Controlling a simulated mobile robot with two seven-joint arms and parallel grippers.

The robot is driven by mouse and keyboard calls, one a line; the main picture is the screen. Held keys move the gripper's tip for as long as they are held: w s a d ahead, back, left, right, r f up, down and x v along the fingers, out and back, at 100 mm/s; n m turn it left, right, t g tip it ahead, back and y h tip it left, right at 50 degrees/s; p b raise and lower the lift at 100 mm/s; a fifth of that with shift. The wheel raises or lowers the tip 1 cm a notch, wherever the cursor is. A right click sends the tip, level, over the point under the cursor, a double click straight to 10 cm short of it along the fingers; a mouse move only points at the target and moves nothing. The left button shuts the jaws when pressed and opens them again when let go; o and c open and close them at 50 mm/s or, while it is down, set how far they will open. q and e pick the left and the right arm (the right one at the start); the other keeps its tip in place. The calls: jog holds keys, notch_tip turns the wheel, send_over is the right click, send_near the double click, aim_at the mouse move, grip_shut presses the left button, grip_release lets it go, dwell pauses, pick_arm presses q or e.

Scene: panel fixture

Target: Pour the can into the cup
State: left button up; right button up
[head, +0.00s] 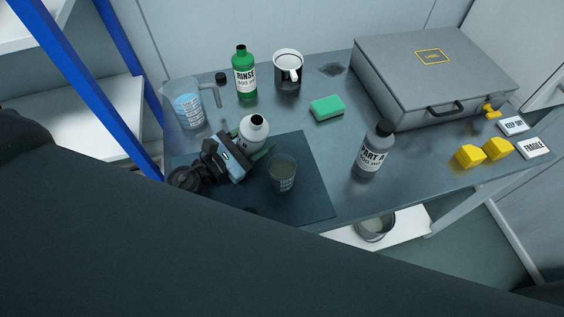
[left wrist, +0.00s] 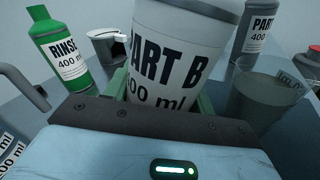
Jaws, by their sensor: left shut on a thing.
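A white open-topped can labelled PART B 400 ml (head: 254,131) is held in my left gripper (head: 252,155), which is shut on it. In the left wrist view the can (left wrist: 178,65) stands between the green-edged fingers (left wrist: 160,95), its top cut off by the frame. It looks slightly tilted in the head view. A clear measuring cup (head: 282,174) stands upright on the dark mat (head: 315,195), just right of the gripper, and it also shows in the left wrist view (left wrist: 262,100). My right gripper is not in view.
A grey PART A bottle (head: 372,150) stands right of the mat. A grey case (head: 420,65) and yellow blocks (head: 468,156) occupy the right.

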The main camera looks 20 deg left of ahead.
pick_arm(q)
jog(key=n, duration=0.3)
jog(key=shift+d+f+n, duration=0.2)
jog(key=shift+f+n, duration=0.05)
jog(key=shift+n, duration=0.05)
dwell(0.5)
